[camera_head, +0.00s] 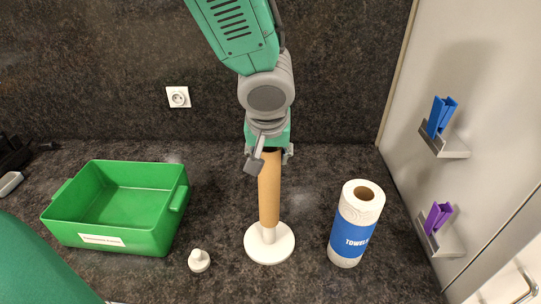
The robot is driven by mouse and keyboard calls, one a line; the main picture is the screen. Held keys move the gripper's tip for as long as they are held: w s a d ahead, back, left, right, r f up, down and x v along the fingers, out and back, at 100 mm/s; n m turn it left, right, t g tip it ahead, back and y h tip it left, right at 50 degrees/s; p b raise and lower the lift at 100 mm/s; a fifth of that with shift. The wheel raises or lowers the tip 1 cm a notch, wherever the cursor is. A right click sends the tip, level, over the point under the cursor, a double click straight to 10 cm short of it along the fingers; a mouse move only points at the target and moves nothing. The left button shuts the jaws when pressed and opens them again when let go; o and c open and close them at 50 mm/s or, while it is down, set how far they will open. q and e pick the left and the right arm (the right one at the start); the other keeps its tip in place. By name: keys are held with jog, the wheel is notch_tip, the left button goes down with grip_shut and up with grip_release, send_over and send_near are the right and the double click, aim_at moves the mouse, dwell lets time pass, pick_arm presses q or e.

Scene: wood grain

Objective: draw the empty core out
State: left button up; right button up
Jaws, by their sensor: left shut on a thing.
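The empty core (269,190) is a brown cardboard tube, upright around the post of a white round-based holder (270,245). A short piece of white post shows below the core's lower end, just above the base. My left gripper (268,155) points down from above and is shut on the core's upper end. The top of the core is partly hidden by the gripper. My right gripper is not in view.
A full towel roll (351,232) with a blue band stands right of the holder. A small white knob (199,261) lies to the left. An open green bin (118,207) is farther left. Blue (440,116) and purple (437,217) clips sit on wall ledges at right.

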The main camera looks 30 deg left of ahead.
pick_arm(q)
jog(key=shift+r, duration=0.6)
jog(key=shift+r, duration=1.55)
jog(key=shift+r, duration=1.55)
jog(key=shift+r, duration=1.4)
